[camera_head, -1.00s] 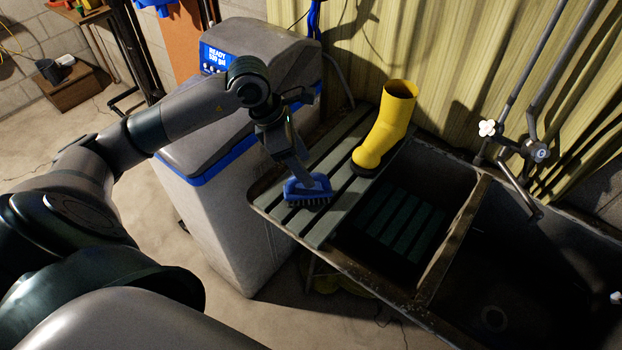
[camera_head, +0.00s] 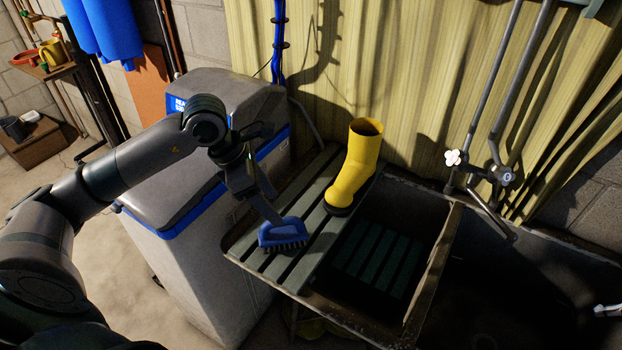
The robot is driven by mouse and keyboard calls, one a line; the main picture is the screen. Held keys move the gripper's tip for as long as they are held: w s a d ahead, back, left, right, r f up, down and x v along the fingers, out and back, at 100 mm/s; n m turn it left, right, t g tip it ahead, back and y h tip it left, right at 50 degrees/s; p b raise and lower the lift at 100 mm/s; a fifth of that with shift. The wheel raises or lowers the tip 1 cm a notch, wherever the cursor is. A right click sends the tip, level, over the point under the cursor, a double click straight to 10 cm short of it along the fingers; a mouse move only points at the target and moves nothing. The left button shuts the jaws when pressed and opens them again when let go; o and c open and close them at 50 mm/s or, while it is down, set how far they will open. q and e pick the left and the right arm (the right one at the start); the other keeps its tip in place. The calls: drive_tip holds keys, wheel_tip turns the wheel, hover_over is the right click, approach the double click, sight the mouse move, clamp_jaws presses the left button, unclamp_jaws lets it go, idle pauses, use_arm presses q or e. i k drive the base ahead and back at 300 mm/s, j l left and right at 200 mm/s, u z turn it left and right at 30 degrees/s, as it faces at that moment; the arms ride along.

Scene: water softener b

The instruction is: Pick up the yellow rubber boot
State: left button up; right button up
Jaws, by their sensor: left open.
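The yellow rubber boot (camera_head: 355,166) stands upright on the grey slatted board (camera_head: 312,222) at the left side of the sink, its dark sole on the slats and its opening up. My left gripper (camera_head: 265,207) is left of the boot and apart from it, pointing down at a blue scrub brush (camera_head: 284,234). The gripper is open, its narrow fingers close to the brush's handle; I cannot tell whether they touch it. The brush rests bristles down on the slats, in front and to the left of the boot. My right gripper is not in view.
A grey and blue water softener (camera_head: 200,165) stands left of the board, under my left arm. The dark sink basin (camera_head: 500,290) and its pipes and tap (camera_head: 497,175) are at the right. A yellowish curtain (camera_head: 420,75) hangs close behind the boot.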

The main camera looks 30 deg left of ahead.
sight(356, 175)
drive_tip(key=z, duration=0.9)
drive_tip(key=u, duration=1.45)
